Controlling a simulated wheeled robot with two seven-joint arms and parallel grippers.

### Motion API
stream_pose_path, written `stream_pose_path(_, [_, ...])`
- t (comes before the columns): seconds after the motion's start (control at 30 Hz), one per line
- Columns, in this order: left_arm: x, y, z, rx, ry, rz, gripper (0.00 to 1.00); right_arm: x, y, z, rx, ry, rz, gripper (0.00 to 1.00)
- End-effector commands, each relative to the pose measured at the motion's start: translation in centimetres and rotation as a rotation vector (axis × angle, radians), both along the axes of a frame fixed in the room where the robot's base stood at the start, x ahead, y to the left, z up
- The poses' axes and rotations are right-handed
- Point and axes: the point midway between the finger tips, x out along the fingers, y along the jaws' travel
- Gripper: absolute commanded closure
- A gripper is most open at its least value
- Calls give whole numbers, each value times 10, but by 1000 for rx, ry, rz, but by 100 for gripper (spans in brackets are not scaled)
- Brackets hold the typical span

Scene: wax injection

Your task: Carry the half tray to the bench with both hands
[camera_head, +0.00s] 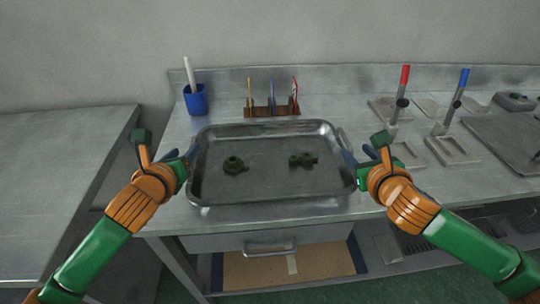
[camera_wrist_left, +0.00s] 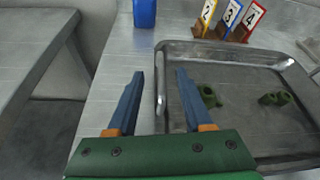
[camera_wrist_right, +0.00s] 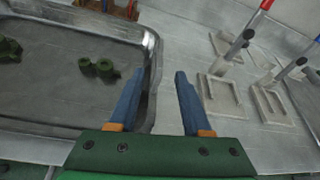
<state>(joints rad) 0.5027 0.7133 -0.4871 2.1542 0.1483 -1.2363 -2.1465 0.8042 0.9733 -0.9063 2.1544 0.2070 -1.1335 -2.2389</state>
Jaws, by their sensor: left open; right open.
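The half tray (camera_head: 270,203) is a shallow metal pan lying flat on the metal bench (camera_head: 358,104). It holds two dark green parts, one at the left (camera_head: 234,165) and one at the right (camera_head: 303,160). My left gripper (camera_head: 182,158) is open at the tray's left end; in the left wrist view its fingers (camera_wrist_left: 157,88) are spread by the tray's left rim (camera_wrist_left: 162,75). My right gripper (camera_head: 352,162) is open at the right end; in the right wrist view its fingers (camera_wrist_right: 157,88) are spread by the right rim (camera_wrist_right: 152,60). I cannot tell whether either touches the tray.
A blue cup (camera_head: 196,100) with a white stick and a wooden rack (camera_head: 272,111) with numbered tags stand behind the tray. Red-handled (camera_head: 401,90) and blue-handled (camera_head: 459,92) tools stand at the right among square metal plates. The left table (camera_head: 55,190) has a bare top.

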Motion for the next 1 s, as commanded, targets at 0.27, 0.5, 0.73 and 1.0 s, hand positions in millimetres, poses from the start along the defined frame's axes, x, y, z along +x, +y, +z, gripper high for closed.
stream_pose_path(0.27, [19, 1, -8, -4, 2, 2, 49, 19, 1, -7, 5, 0, -2, 52])
stream_pose_path(0.5, [53, 1, -22, -3, 1, 2, 49, 53, 2, -21, 4, 0, -1, 52])
stream_pose_path(0.73, [66, 1, -27, -1, 0, -1, 49, 65, 2, -27, 2, 1, 0, 52])
stream_pose_path(1.0, [66, 1, -27, -1, 0, 0, 66, 65, 2, -27, 3, 1, 0, 68])
